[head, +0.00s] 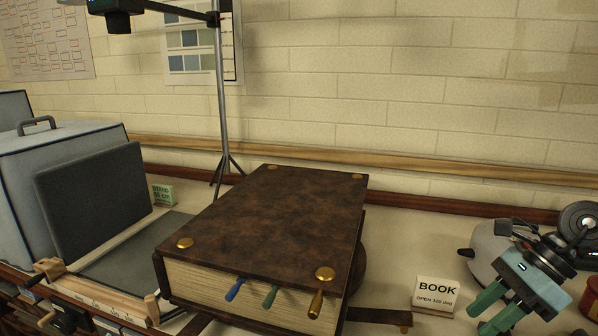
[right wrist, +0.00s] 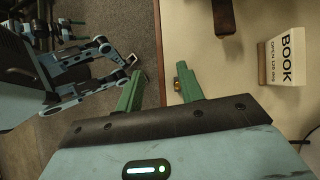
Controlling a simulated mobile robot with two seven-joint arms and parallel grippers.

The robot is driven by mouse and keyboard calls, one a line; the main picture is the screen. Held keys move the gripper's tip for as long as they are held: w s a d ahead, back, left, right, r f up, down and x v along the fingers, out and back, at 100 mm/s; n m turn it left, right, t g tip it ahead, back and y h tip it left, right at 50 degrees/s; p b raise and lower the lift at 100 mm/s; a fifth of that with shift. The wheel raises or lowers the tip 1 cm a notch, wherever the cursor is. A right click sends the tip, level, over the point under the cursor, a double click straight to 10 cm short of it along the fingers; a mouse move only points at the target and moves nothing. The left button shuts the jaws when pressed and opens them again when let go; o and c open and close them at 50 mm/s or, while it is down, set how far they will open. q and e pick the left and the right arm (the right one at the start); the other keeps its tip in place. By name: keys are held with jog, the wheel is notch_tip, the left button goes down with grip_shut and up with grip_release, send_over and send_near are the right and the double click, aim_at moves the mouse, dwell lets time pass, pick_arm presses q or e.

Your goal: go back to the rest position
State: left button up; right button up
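My right gripper (head: 481,312) is at the lower right of the head view, by the front of the table. Its two green fingers are apart with nothing held between them; the gap also shows in the right wrist view (right wrist: 160,88). A small brass-coloured piece shows beside one finger there, and I cannot tell what it belongs to. My left gripper is outside the head view. Small green shapes at the far upper left of the right wrist view may be its fingers, too small to read.
A large brown book (head: 275,215) with brass corners lies on the table. A white BOOK sign (head: 436,291) stands left of my right gripper. A grey case (head: 60,165), a dark panel (head: 95,200) and a lamp stand (head: 222,90) are at the left. Round grey equipment (head: 490,250) stands behind my gripper.

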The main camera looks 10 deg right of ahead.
jog(key=a+f+m+t+y+p, duration=0.2)
jog(key=a+f+m+t+y, duration=0.25)
jog(key=a+m, duration=0.45)
jog(key=a+f+m+t+y+p, duration=0.3)
jog(key=a+m+t+y, duration=0.15)
jog(key=a+m, duration=0.45)
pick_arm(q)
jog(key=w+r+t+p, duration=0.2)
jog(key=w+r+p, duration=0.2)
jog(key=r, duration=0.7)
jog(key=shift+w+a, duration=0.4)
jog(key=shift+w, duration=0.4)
pick_arm(e)
jog(key=s+f+m+g+h, duration=0.1)
jog(key=s+f+m+h, duration=1.3)
jog(key=s+f+m, duration=0.7)
jog(key=s+m, duration=0.4)
jog(key=m, duration=0.3)
jog(key=shift+a+f+g, duration=0.2)
jog(key=shift+a+g, duration=0.1)
jog(key=shift+g, duration=0.1)
jog(key=shift+s+m, duration=0.1)
jog(key=shift+m, duration=0.2)
